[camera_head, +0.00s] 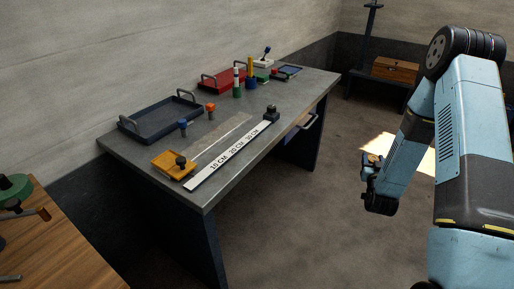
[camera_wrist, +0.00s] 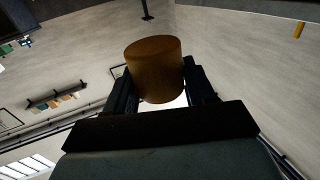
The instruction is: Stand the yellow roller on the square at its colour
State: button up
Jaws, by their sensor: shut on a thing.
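The yellow roller (camera_wrist: 153,66), a short cylinder that looks dark amber in shade, is between the fingers of my gripper (camera_wrist: 158,92) in the wrist view. The fingers are shut on its sides, and its far end sticks out beyond them. In the head view my gripper (camera_head: 371,172) is to the right of the workbench (camera_head: 243,137), over open floor and well apart from the bench. A bit of yellow shows there at the fingers. I cannot make out a yellow square on the bench top.
A navy tray (camera_head: 160,121), red tray (camera_head: 220,81) and several small coloured pieces stand behind.

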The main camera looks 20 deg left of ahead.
jog(key=shift+d, duration=0.35)
